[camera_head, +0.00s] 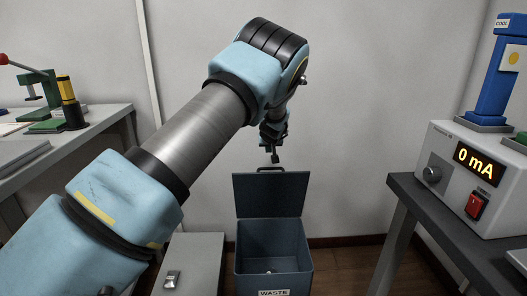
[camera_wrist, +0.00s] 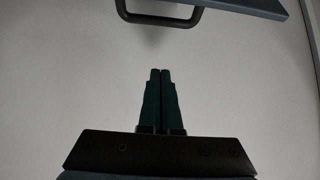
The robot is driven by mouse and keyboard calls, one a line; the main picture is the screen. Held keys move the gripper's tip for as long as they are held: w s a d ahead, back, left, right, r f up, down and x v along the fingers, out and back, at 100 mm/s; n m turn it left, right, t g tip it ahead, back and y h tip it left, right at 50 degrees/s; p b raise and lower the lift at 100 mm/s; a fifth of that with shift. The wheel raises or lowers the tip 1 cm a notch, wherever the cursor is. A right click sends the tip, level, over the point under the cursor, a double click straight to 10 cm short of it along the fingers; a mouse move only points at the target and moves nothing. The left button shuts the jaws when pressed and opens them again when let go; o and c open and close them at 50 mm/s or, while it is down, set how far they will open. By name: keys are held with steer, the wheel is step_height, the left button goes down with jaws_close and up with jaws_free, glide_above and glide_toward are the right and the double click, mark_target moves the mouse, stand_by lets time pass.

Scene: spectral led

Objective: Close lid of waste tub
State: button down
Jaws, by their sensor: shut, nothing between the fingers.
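The waste tub (camera_head: 273,252) is a dark blue-grey open box on the floor, with a "WASTE" label on its front. Its lid (camera_head: 271,195) stands open, roughly upright at the back, with a handle (camera_head: 270,169) on its top edge. In the wrist view the handle (camera_wrist: 160,18) and part of the lid (camera_wrist: 262,6) show at the top. My gripper (camera_head: 275,158) is shut and empty, just above the handle in the head view. Its closed green fingers (camera_wrist: 160,75) point toward the handle in the wrist view, apart from it in the picture.
A bench with tools (camera_head: 100,120) stands at the left. A low grey surface (camera_head: 205,260) is left of the tub. At the right, a table (camera_head: 405,186) carries a device reading "0 mA" (camera_head: 478,165). A plain wall is behind.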

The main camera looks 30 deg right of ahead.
steer(key=shift+w+d+f+p, duration=0.1)
steer(key=shift+w+d+f, duration=0.1)
steer(key=shift+f, duration=0.95)
steer(key=shift+w+d+f+p, duration=0.1)
steer(key=shift+w+f, duration=0.15)
steer(key=shift+f, duration=0.85)
steer(key=shift+w+d+f+p, duration=0.1)
steer(key=shift+w+f, duration=0.1)
steer(key=shift+f, duration=0.95)
